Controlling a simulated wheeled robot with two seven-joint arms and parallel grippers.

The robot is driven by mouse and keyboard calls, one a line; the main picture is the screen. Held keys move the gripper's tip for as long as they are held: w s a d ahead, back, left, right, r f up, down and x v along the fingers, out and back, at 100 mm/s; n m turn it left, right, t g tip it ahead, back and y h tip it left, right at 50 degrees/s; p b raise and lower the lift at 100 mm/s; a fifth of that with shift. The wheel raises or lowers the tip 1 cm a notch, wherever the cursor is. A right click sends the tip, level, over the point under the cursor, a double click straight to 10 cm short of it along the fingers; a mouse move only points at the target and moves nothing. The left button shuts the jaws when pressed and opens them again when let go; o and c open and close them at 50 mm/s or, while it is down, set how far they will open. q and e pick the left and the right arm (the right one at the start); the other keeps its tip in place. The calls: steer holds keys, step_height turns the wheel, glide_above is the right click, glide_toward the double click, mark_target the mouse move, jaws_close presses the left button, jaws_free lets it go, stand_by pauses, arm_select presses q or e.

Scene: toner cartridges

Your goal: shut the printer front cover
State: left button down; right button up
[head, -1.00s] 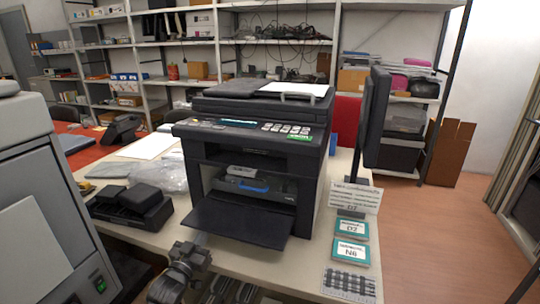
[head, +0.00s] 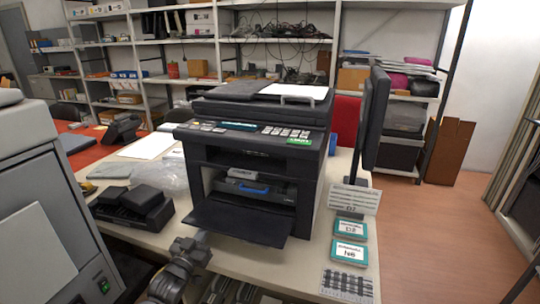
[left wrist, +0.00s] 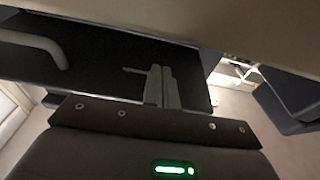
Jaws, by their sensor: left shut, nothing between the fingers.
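The printer (head: 318,165) is black and stands on the table in the head view. Its front cover (head: 235,222) is open, folded down and sticking out toward me like a shelf. The cavity behind it shows a cartridge unit with a blue handle (head: 247,188). My left arm comes up at the bottom of the head view, in front of the table edge and just below and left of the cover. My left gripper (left wrist: 163,88) shows in the left wrist view, its fingers together and empty, against a dark surface I cannot identify. My right gripper is out of view.
A black device (head: 135,205) and a clear plastic bag (head: 160,176) lie left of the printer. Cards marked D2 (head: 350,230) and N6 (head: 349,252) lie right, before a dark monitor (head: 374,120). A grey machine (head: 35,200) stands at the left.

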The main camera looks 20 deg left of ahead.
mark_target(206, 221)
arm_select(q)
steer(key=shift+w+r+p, duration=0.2)
steer(key=shift+r+p, duration=0.9)
steer(key=shift+r, duration=0.35)
steer(key=shift+w+r+p, duration=0.2)
steer(key=shift+r+p, duration=0.3)
steer(key=shift+w+r+p, duration=0.4)
steer(key=shift+r+p, duration=0.15)
steer(key=shift+r, duration=0.15)
